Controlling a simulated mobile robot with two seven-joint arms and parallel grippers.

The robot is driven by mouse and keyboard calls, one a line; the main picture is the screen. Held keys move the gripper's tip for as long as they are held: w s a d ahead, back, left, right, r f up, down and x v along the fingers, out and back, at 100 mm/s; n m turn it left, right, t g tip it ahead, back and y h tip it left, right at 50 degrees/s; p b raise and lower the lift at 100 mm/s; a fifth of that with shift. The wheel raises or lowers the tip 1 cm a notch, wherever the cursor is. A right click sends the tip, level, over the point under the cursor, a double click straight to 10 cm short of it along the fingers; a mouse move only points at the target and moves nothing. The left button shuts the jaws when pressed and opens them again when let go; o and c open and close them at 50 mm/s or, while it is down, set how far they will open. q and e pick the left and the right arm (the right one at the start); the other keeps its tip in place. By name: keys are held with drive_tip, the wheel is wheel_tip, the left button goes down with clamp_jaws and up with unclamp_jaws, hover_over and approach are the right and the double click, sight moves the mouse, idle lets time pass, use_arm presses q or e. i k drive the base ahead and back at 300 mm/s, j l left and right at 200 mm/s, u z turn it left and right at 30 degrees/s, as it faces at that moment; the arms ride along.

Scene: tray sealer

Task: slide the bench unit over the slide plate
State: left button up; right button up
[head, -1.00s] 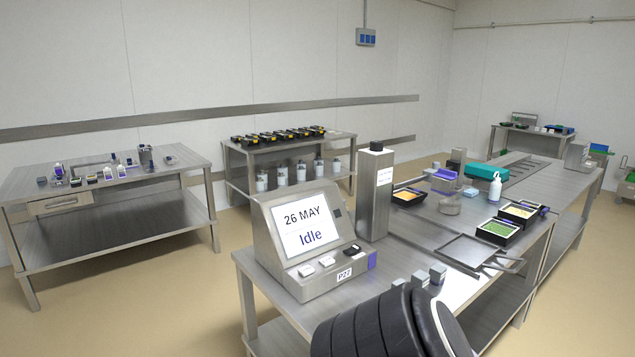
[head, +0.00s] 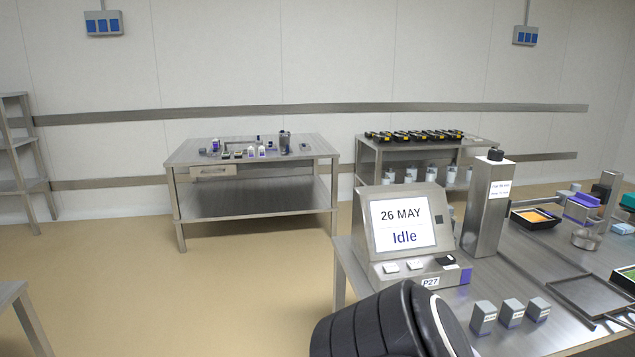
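A grey metal unit with a slanted screen (head: 405,225) stands on the near bench at right of centre. Its screen reads "26 MAY Idle", and its front carries a few keys and a label. A tall steel column (head: 487,210) with a black cap stands upright just right of it. A flat metal frame (head: 559,284) lies at the right end of two rails on the bench top; I cannot tell whether it is the slide plate. Which of these is the bench unit is not certain. Neither gripper shows; a black rounded part of my arm fills the bottom centre.
Three small grey blocks (head: 511,313) stand at the bench's front. A table with small bottles (head: 250,160) and a rack of black-yellow items (head: 425,142) stand behind. Open floor lies left.

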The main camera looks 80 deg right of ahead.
sight(581, 216)
drive_tip(key=k+l+u, duration=0.1)
drive_tip(key=k+u, duration=0.15)
drive_tip(key=k, duration=0.45)
drive_tip(key=k+l+z, duration=0.25)
drive_tip(key=k+z, duration=0.15)
drive_tip(key=k+l+z, duration=0.3)
drive_tip(key=z, duration=0.15)
drive_tip(key=k+l+z, duration=0.55)
drive_tip(key=l+z, duration=0.25)
drive_tip(key=l, duration=0.25)
